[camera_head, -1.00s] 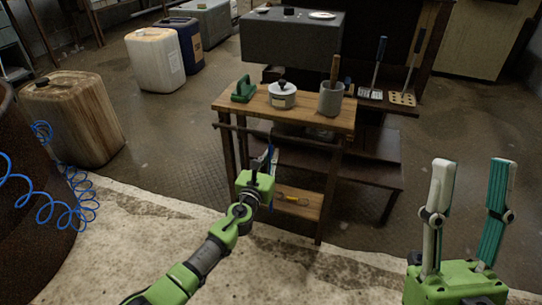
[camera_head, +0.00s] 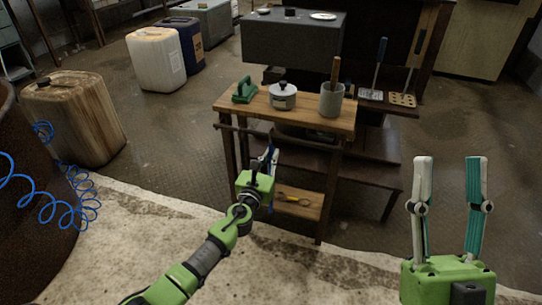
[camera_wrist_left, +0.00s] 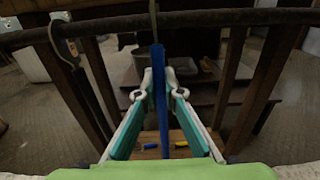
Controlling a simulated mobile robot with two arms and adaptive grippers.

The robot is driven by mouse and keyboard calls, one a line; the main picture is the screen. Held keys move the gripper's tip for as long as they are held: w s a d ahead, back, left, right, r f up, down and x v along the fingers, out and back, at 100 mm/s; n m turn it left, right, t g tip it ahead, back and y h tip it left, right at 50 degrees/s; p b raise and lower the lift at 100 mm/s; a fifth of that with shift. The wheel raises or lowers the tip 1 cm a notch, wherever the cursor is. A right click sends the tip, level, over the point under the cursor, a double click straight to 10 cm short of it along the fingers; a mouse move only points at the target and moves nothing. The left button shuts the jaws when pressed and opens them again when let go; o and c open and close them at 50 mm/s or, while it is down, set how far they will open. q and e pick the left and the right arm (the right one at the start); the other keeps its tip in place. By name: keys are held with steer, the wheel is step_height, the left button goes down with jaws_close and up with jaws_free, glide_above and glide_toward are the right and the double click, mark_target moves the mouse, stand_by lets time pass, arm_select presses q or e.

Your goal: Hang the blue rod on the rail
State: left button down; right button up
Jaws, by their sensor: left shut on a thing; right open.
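The blue rod (camera_wrist_left: 160,95) stands roughly upright between the fingers of my left gripper (camera_wrist_left: 158,88), which is shut on it. The rod and left gripper (camera_head: 269,158) also show in the head view, in front of the wooden table. The dark rail (camera_wrist_left: 105,28) crosses the top of the left wrist view; in the head view the rail (camera_head: 232,128) runs along the table's front. The rod's upper end, with a thin cord or loop above it, overlaps the rail; I cannot tell whether they touch. My right gripper (camera_head: 447,165) is open and empty at the right, away from the table.
The tabletop (camera_head: 305,107) holds a green object (camera_head: 244,90), a lidded pot (camera_head: 283,97) and a grey cup (camera_head: 331,102). A yellow-handled tool (camera_head: 293,199) lies on the lower shelf.

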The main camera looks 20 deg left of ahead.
arm_select(q)
steer(key=shift+s+r, duration=0.15)
steer(key=shift+r, duration=0.1)
arm_select(e)
steer(key=shift+w+a+f+g+h, duration=0.2)
steer(key=shift+w+f+g+h, duration=0.2)
steer(key=shift+w+f+g, duration=0.6)
arm_select(q)
steer(key=shift+s+p, duration=0.1)
steer(key=shift+p, duration=0.2)
arm_select(e)
steer(key=shift+w+f, duration=0.1)
steer(key=shift+w, duration=0.05)
arm_select(q)
steer(key=shift+s, duration=0.15)
steer(key=shift+s+p, duration=0.45)
steer(key=shift+s, duration=1.65)
steer(key=shift+s+a+p, duration=0.1)
steer(key=shift+s+p, duration=0.3)
steer(key=shift+s, duration=0.75)
arm_select(e)
steer(key=w+f+g+h, duration=0.1)
steer(key=w+f+g, duration=0.3)
steer(key=f, duration=0.3)
steer(key=shift+f+h, duration=0.3)
